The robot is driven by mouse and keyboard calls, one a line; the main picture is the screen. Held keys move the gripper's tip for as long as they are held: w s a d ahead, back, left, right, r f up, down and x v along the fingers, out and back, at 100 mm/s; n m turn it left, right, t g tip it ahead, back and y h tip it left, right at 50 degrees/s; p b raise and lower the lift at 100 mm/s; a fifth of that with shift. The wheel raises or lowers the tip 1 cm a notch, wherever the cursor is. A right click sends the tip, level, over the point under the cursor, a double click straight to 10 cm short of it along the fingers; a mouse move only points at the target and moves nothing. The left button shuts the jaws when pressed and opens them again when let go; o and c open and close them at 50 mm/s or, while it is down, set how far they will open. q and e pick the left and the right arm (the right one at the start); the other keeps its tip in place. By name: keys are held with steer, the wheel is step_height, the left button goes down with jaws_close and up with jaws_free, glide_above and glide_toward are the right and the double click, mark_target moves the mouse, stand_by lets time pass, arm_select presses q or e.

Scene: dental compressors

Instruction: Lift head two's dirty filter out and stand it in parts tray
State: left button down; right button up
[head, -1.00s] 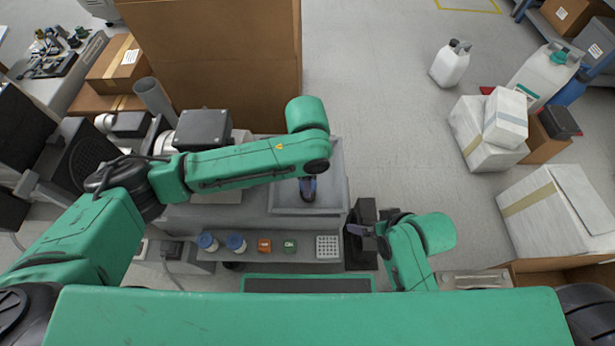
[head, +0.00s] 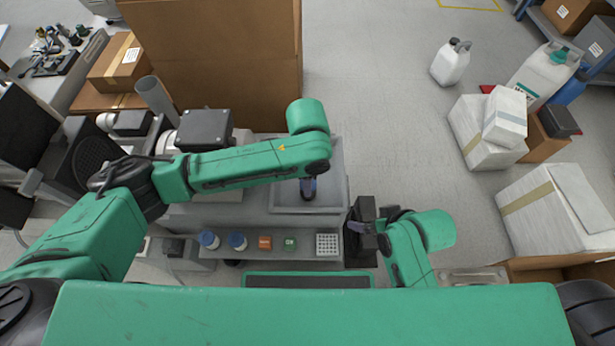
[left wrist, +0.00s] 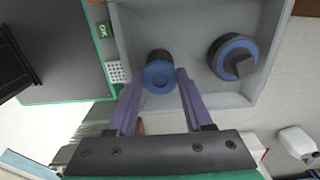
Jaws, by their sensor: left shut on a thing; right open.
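My left gripper (left wrist: 158,100) is shut on the dirty filter (left wrist: 158,76), a dark cylinder with a blue end. The filter looks upright inside the grey parts tray (left wrist: 190,12); I cannot tell whether it touches the floor. A round dark part with a blue ring and square knob (left wrist: 235,57) is also in the tray, apart from the filter. In the head view my left gripper (head: 308,188) points down over the tray (head: 338,190), and its arm hides part of the scene. My right gripper (head: 362,228) is open beside the tray's right side.
A front shelf holds blue-lidded jars (head: 208,239), an orange block (head: 265,242), a green block (head: 289,244) and a white grid (head: 326,244). A dark motor-like unit (head: 205,128) stands behind my left arm.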

arm_select(q)
steer(key=shift+p, duration=0.5)
steer(key=shift+f, duration=0.1)
jaws_free()
step_height(320, 180, up, 7)
steer(key=p, duration=0.9)
stand_by(0.5)
stand_by(0.4)
